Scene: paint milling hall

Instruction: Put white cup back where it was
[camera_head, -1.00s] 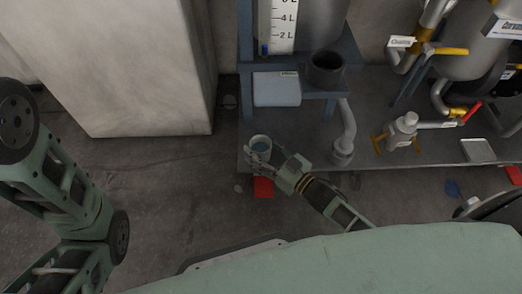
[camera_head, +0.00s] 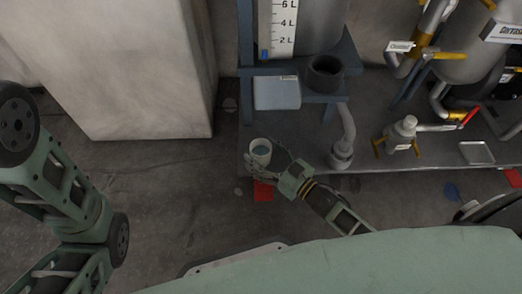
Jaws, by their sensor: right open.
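The white cup (camera_head: 260,148) stands upright at the front left corner of the grey metal platform (camera_head: 385,161), with a greyish-blue inside. My right gripper (camera_head: 264,163) is open at the cup, its thin fingers spread around the cup's near and right sides. Whether a finger touches the cup cannot be told. My right arm reaches in from the lower right. My left arm shows at the left edge, but its gripper is out of view.
A blue stand holds a dark grey pot (camera_head: 324,73), with a pale blue box (camera_head: 277,93) beside it. A grey pipe (camera_head: 344,140) rises right of my gripper. A valve fitting (camera_head: 401,134) stands further right. A red patch (camera_head: 263,191) lies below the platform edge.

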